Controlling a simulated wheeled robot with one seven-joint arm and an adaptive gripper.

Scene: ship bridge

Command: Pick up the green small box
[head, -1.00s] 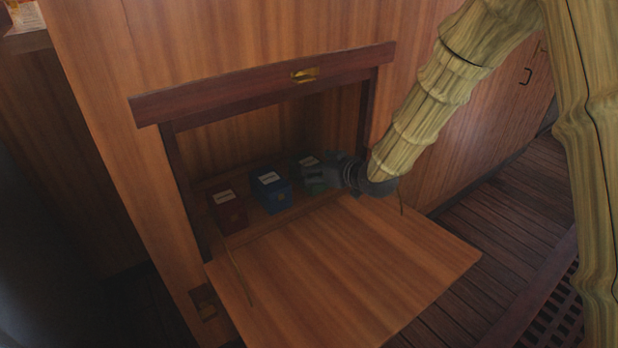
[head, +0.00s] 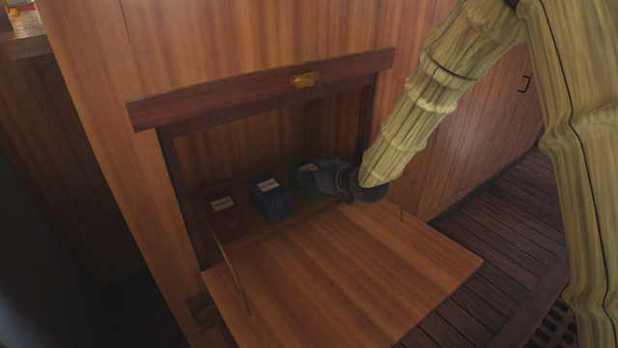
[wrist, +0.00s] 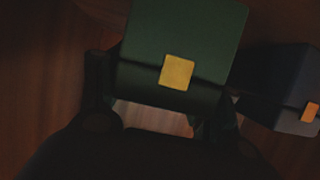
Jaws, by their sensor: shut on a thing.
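The green small box (head: 306,168) stands inside the open wall compartment, at the right of the row of boxes, partly hidden by my gripper. In the wrist view the green box (wrist: 190,38) fills the upper middle, with a yellow square on its face. My gripper (head: 322,178) reaches into the compartment from the right. In the wrist view its dark fingers (wrist: 160,95) lie on either side of the green box and are shut on it. I cannot tell if the box is lifted off the shelf.
A blue box (head: 270,200) stands just left of the green box, and also shows in the wrist view (wrist: 285,92). A dark red box (head: 224,218) is farther left. The lowered door (head: 350,270) is bare. The compartment's frame (head: 265,95) bounds the opening.

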